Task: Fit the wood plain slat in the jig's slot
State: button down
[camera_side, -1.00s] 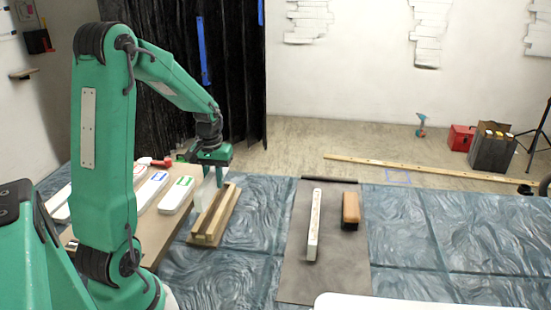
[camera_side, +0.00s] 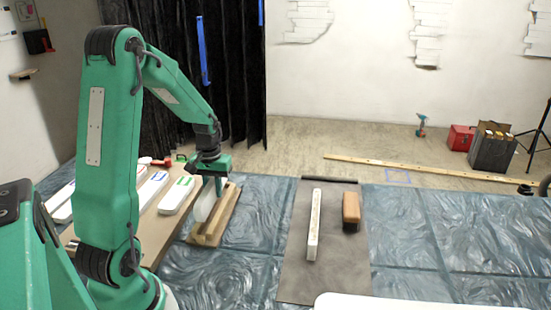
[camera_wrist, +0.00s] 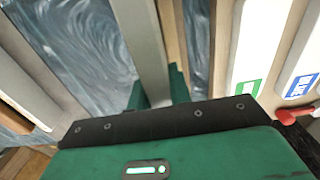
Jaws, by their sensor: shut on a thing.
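My gripper (camera_side: 214,188) is shut on a pale, plain slat (camera_side: 204,206), held on edge. In the wrist view the slat (camera_wrist: 142,40) runs away from between my green fingers (camera_wrist: 160,92). The wooden jig (camera_side: 222,222), a long light-brown block with a lengthwise groove, lies on the blue cloth below my gripper. The slat's lower edge is at the jig, roughly lined up with its length. I cannot tell whether that edge is inside the slot or resting on top.
White boxes with coloured labels (camera_side: 176,195) lie on a brown board left of the jig. A grey mat (camera_side: 290,270) to the right bears a long whitish bar (camera_side: 315,220) and a brown block (camera_side: 351,209). Blue cloth between jig and mat is clear.

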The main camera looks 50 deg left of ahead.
aim_at(213, 181)
jog(key=shift+f, duration=1.1)
jog(key=shift+f, duration=0.5)
dwell(1.1)
jog(key=c, duration=1.2)
grip_release()
jog(key=shift+r, duration=0.15)
jog(key=shift+r, duration=3.75)
